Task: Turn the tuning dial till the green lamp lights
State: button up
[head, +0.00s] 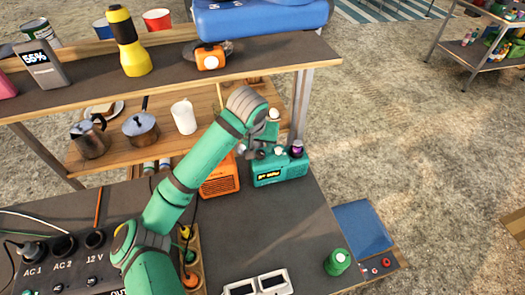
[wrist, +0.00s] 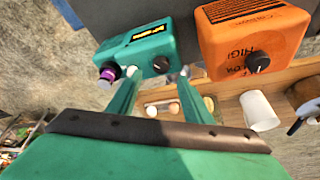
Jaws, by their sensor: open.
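A teal radio (head: 283,170) with a small yellow-lit display stands on the dark tabletop, right of an orange unit (head: 221,180). In the wrist view the teal radio (wrist: 145,46) carries a black knob (wrist: 161,64) and a dark knob with a purple ring (wrist: 108,73). The orange unit (wrist: 235,35) has its own black knob (wrist: 257,62). My gripper (wrist: 158,76) is open, its fingertips appearing either side of the teal radio's black knob; contact cannot be told. In the head view my gripper (head: 264,149) is at the radio's back edge. I see no lit green lamp.
A shelf (head: 270,68) with a yellow torch (head: 128,45) runs behind the table. A lower wooden shelf holds a white mug (head: 184,117) and pots. A socket panel (head: 60,262) is at front left. A green spool (head: 338,262) stands at front right.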

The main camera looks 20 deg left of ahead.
aim_at(261, 153)
jog(key=x, duration=0.5)
jog(key=shift+a+f, duration=0.2)
jog(key=shift+w+d+f, duration=0.1)
jog(key=shift+w+f, duration=0.15)
jog(key=shift+f, duration=0.4)
jog(key=shift+c, duration=0.4)
jog(key=shift+w, duration=0.1)
jog(key=c, duration=1)
